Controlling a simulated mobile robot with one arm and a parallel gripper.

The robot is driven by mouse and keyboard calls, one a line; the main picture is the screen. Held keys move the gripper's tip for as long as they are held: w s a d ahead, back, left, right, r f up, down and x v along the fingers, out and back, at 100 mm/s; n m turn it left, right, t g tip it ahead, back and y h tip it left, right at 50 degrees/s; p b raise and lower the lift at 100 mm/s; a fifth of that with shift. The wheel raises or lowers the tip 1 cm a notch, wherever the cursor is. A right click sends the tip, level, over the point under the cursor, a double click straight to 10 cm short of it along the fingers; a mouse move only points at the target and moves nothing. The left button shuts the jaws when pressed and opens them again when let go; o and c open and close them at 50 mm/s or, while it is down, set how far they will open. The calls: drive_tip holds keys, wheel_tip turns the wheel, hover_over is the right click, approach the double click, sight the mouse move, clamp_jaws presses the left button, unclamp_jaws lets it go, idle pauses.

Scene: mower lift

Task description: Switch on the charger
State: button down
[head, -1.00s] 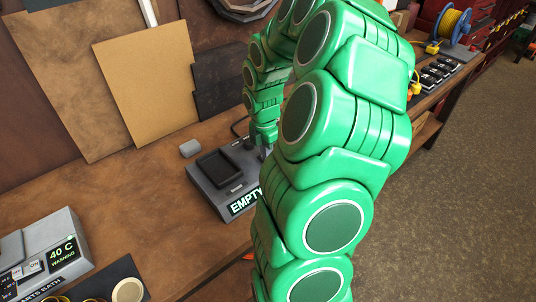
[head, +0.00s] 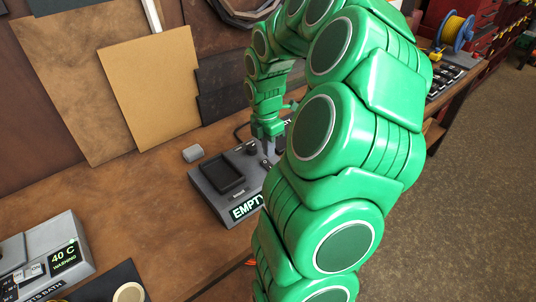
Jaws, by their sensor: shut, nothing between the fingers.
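The charger (head: 212,201) is a grey box on the wooden bench with a dark, empty bay on top and a display reading "EMPTY" (head: 247,206) on its front. My gripper (head: 268,160) is shut and empty, pointing down at the charger's top, right of the bay. Small dark controls sit near the fingertips; I cannot tell whether the fingers touch one. My green arm hides the charger's right side.
A small grey block (head: 193,153) lies behind the charger. A parts bath (head: 45,262) with a "40 C" display stands at the front left. Boards (head: 150,85) lean on the back wall. A yellow cable reel (head: 457,30) stands far right.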

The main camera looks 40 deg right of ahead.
wheel_tip(320, 180, up, 10)
drive_tip(key=s, duration=0.1)
drive_tip(key=shift+s, duration=0.1)
idle(0.7)
drive_tip(key=s+a+r+m, duration=0.2)
drive_tip(key=s+a+m, duration=0.15)
drive_tip(key=a, duration=0.55)
drive_tip(key=s+a+r+m, duration=0.2)
drive_tip(key=s+a+m, duration=0.15)
drive_tip(key=a, duration=0.45)
drive_tip(key=s+a+f+m, duration=0.1)
drive_tip(key=s+a+m, duration=0.4)
drive_tip(key=s, duration=0.3)
drive_tip(key=s+a+f+m, duration=0.2)
drive_tip(key=s+a+m, duration=0.2)
drive_tip(key=s+m, duration=0.2)
drive_tip(key=shift+s+a+f+g, duration=0.15)
drive_tip(key=shift+s+a+g, duration=0.25)
drive_tip(key=shift+s, duration=0.5)
